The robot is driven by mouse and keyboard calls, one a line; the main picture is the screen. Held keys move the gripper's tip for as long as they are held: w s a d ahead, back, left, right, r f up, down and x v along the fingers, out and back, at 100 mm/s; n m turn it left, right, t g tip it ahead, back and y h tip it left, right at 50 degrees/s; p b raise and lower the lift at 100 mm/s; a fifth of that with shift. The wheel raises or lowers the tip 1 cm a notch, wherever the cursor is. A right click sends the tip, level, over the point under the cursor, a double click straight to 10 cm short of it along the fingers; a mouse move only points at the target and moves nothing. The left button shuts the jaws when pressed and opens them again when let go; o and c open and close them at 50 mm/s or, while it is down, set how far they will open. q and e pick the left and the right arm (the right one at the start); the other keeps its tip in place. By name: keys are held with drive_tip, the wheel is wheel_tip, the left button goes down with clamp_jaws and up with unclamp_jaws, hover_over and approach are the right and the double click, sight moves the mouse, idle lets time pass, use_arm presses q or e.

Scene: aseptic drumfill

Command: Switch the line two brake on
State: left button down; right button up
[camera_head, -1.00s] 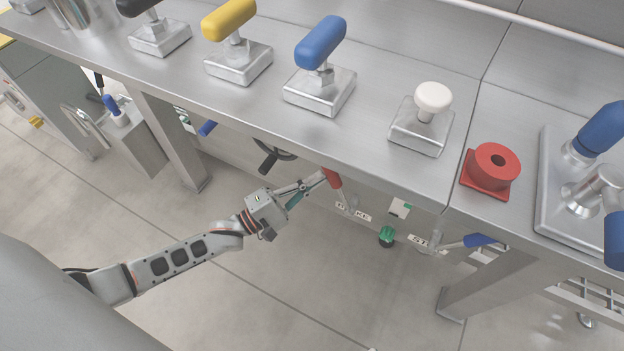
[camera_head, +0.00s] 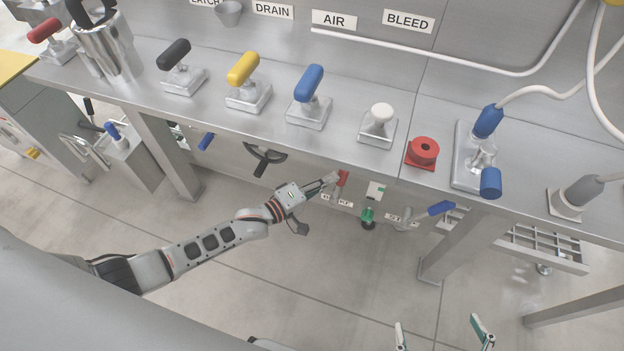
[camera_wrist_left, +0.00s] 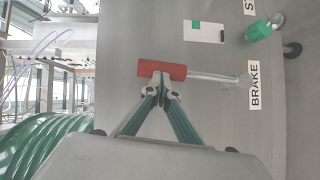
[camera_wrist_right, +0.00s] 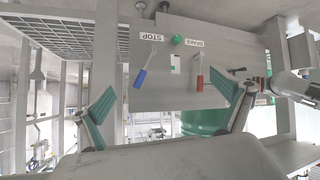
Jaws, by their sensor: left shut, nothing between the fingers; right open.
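A lever with a red handle (camera_head: 343,178) sits on the panel below the counter; it also shows in the left wrist view (camera_wrist_left: 155,70) and right wrist view (camera_wrist_right: 199,83). The label BRAKE (camera_wrist_left: 254,86) is beside its metal shaft; no line number is readable. My left gripper (camera_head: 333,180) is shut and empty, its fingertips (camera_wrist_left: 160,84) right at the red handle. Whether they touch it I cannot tell. My right gripper (camera_head: 439,333) is open and empty, low in front of the panel; in its own view its fingers (camera_wrist_right: 172,95) are spread well apart.
A blue-handled lever (camera_head: 441,208) beside the STOP label (camera_wrist_right: 145,37) and a green knob (camera_head: 368,215) share the panel. A handwheel (camera_head: 265,155) is left of the red lever. The counter (camera_head: 340,143) with several coloured handles overhangs. Floor in front is clear.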

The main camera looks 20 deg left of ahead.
sight(345, 178)
use_arm(q)
drive_tip(key=d, duration=0.1)
drive_tip(key=d+m+g+y+p, duration=0.1)
drive_tip(key=d, duration=0.1)
drive_tip(key=shift+w+r, duration=0.15)
drive_tip(key=shift+r, duration=0.25)
drive_tip(key=shift+d+f+p, duration=0.15)
drive_tip(key=shift+d+f, duration=0.1)
drive_tip(key=shift+d, duration=0.25)
drive_tip(key=shift+d+f+p, duration=0.15)
drive_tip(key=shift+d+f, duration=0.05)
drive_tip(key=shift+d, duration=0.3)
use_arm(e)
drive_tip(key=shift+d+r, duration=0.2)
drive_tip(key=shift+r, duration=0.1)
use_arm(q)
drive_tip(key=shift+r, duration=0.1)
